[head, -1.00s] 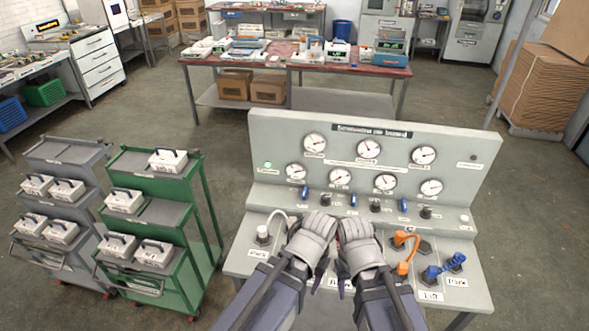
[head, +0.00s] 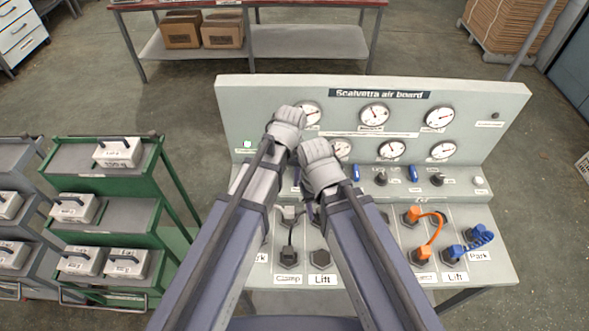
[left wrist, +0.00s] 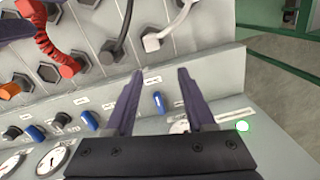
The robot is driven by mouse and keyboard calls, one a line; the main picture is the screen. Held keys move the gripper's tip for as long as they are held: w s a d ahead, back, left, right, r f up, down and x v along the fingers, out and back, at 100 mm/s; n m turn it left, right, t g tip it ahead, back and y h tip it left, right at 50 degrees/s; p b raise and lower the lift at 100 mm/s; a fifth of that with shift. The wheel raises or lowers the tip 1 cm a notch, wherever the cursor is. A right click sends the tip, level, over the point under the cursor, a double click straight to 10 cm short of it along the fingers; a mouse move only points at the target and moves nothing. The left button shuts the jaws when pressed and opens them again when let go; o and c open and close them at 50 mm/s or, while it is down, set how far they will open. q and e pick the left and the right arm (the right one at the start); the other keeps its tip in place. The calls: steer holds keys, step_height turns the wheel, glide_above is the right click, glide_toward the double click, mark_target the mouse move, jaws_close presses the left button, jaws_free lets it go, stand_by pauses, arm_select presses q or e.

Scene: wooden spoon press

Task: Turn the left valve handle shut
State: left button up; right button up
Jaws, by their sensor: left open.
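In the left wrist view, my left gripper (left wrist: 161,72) is open, with its two dark fingers pointing toward the board. A blue valve handle (left wrist: 158,101), the one closest to the green light, shows in the gap between the fingers; I cannot tell whether they touch it. In the head view my left gripper (head: 287,125) is over the left part of the grey air board (head: 228,108) and hides that handle.
Other blue handles (head: 413,174) and black knobs (head: 437,179) line the ledge. Gauges (head: 374,115) stand above. An orange hose (head: 436,229) and a blue coiled hose (head: 466,247) are plugged in at lower right. A green cart (head: 108,213) stands left of the board.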

arm_select(q)
steer(key=w+d+f+b, duration=0.1)
steer(key=w, duration=0.3)
steer(key=w+d+f+n, duration=0.1)
steer(key=w, duration=0.3)
steer(key=w+d+f+n+b, duration=0.1)
steer(key=w+f, duration=0.1)
steer(key=w, duration=0.2)
steer(key=shift+w+h+b, duration=0.35)
steer(key=shift+w+h, duration=0.05)
arm_select(e)
step_height(320, 180, down, 4)
steer(key=shift+f, duration=0.1)
arm_select(q)
steer(key=shift+s+f, duration=0.1)
arm_select(e)
steer(key=shift+s, duration=0.1)
arm_select(q)
step_height(320, 180, down, 8)
steer(key=b, duration=0.8)
steer(key=shift+r, duration=0.2)
arm_select(e)
step_height(320, 180, down, 8)
steer(key=shift+r, duration=0.15)
arm_select(q)
jaws_close()
